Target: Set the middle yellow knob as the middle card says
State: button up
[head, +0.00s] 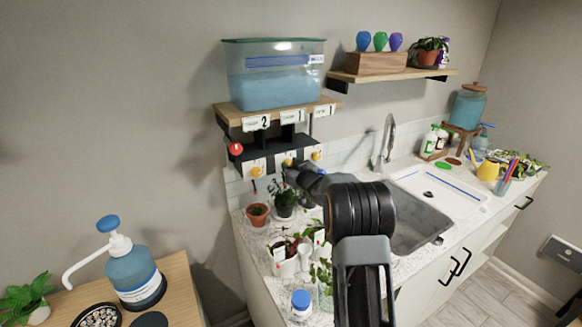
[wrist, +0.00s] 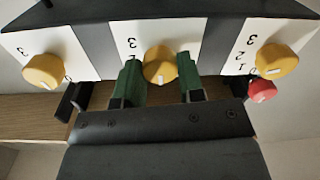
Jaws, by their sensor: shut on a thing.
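The middle yellow knob (wrist: 160,64) sits on a white dial plate, where a 3 shows. Its white mark is on the near lower side in the wrist view. My gripper's green fingers (wrist: 162,80) stand on both sides of this knob and are shut on it. In the head view the knob (head: 287,163) is partly hidden by my gripper (head: 291,171). The middle card (head: 292,116) on the shelf edge above shows a large 1; its small print is too small to read.
Other yellow knobs sit left (wrist: 43,71) and right (wrist: 277,62) in the wrist view, with a red knob (wrist: 262,91) beside the right one. Above is a blue water tank (head: 275,78). Potted plants (head: 257,214) and a sink (head: 415,225) are below.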

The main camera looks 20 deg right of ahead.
jog(key=shift+c, duration=1.3)
jog(key=m+p, duration=0.1)
jog(key=m, duration=0.3)
jog(key=shift+m, duration=0.3)
jog(key=shift+m+p, duration=0.65)
jog(key=shift+m, duration=0.85)
jog(key=o, duration=0.9)
